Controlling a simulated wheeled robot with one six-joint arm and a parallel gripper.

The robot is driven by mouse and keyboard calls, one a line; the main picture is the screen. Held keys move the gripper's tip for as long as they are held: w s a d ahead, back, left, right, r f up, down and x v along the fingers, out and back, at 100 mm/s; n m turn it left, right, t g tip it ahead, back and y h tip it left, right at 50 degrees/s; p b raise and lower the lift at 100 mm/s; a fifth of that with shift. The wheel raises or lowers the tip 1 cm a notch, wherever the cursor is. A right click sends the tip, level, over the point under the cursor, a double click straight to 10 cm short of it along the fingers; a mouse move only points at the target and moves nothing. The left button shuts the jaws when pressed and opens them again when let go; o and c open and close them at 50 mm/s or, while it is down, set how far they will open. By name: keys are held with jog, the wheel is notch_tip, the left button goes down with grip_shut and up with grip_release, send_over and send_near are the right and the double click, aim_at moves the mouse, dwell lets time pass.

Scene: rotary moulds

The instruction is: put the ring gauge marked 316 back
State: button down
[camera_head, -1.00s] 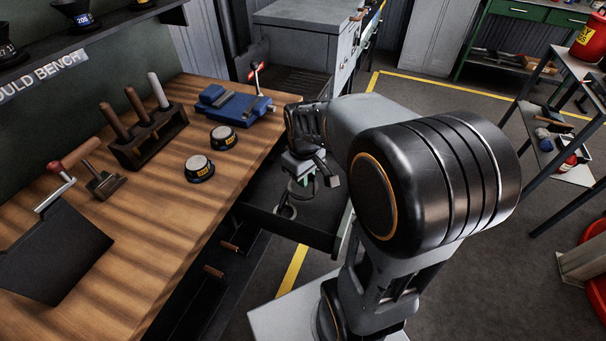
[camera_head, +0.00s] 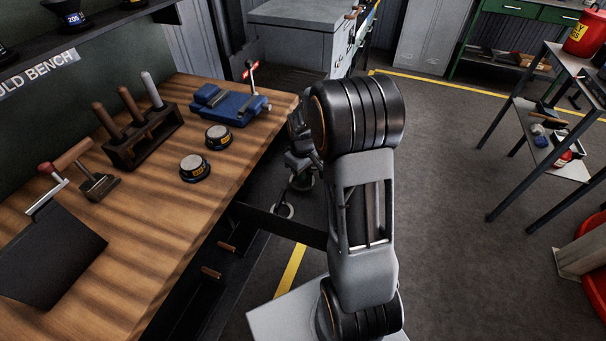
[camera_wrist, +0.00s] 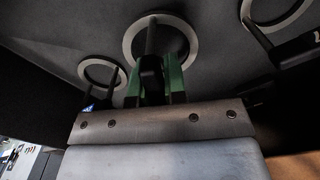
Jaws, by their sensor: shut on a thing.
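My gripper (camera_head: 300,164) is down over the open drawer (camera_head: 280,227) under the bench's right edge. In the wrist view, its green-sided fingers (camera_wrist: 153,78) are shut on the dark handle of a ring gauge, whose pale steel ring (camera_wrist: 190,38) shows just beyond them. I cannot read its marking. A smaller ring gauge (camera_wrist: 85,66) is at the left and another ring gauge (camera_wrist: 247,8) at the upper right, both with dark handles. In the head view, one ring (camera_head: 283,211) shows in the drawer. Whether the held gauge touches the drawer floor is unclear.
The wooden bench (camera_head: 150,240) carries two round black-based pieces (camera_head: 195,168), a blue vise (camera_head: 228,103) and a rack of handled tools (camera_head: 140,135). The grey cabinet (camera_head: 293,40) stands behind the drawer. Open floor (camera_head: 440,200) lies to the right.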

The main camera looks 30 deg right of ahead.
jog(key=shift+f, duration=0.6)
jog(key=shift+f, duration=0.1)
jog(key=shift+f, duration=0.15)
jog(key=c, duration=1.2)
grip_release()
jog(key=shift+o, duration=0.2)
